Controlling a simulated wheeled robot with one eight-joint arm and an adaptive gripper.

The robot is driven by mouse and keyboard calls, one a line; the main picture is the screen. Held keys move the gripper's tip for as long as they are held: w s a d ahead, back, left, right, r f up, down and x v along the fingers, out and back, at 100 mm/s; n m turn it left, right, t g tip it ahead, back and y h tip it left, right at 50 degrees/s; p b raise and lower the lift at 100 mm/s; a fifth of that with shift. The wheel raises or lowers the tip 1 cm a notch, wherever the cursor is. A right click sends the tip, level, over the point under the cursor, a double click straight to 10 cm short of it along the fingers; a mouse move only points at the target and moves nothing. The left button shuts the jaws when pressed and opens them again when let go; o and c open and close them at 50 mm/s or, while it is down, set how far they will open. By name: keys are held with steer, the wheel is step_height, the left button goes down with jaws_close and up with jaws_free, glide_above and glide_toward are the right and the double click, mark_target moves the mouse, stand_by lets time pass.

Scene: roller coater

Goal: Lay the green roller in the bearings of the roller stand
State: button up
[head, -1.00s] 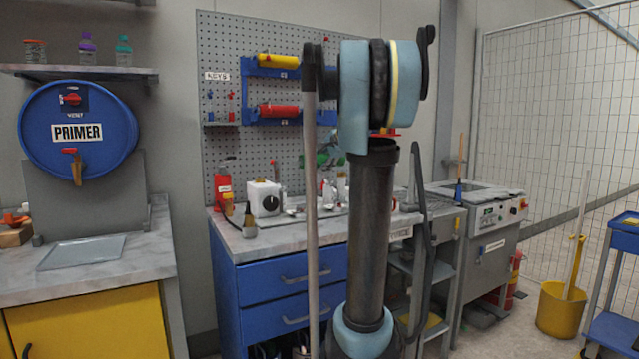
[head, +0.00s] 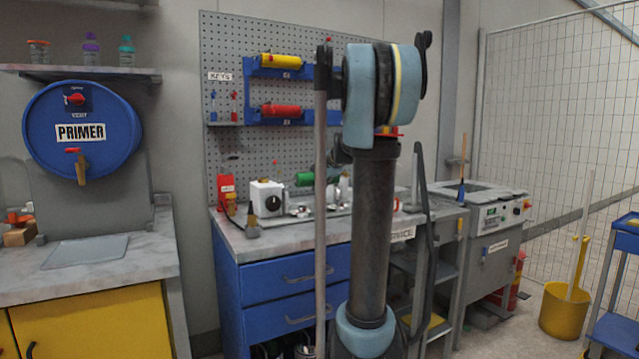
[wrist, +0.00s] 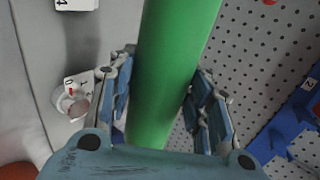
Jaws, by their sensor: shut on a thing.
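The green roller (wrist: 178,60) runs between the fingers of my gripper (wrist: 165,78) in the wrist view, and the fingers are shut on it. In the head view one end of the green roller (head: 304,179) shows low over the workbench, lying roughly level. Small metal parts stand on the bench near the roller, beside a white box with a black dial (head: 264,199). I cannot clearly make out the roller stand's bearings, or whether the roller touches them.
A blue rack (head: 252,95) on the pegboard holds a yellow roller (head: 281,61) and a red roller (head: 281,111). A red bottle (head: 227,190) and small items crowd the bench's left end. The blue primer drum (head: 80,128) stands farther left.

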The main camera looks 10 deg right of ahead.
steer(key=r+x, duration=0.1)
steer(key=x, duration=0.8)
steer(key=shift+w, duration=0.35)
stand_by(0.3)
steer(key=shift+a+f, duration=0.1)
steer(key=shift+f, duration=0.2)
stand_by(1.5)
steer(key=o, duration=1.1)
steer(key=shift+s, duration=0.1)
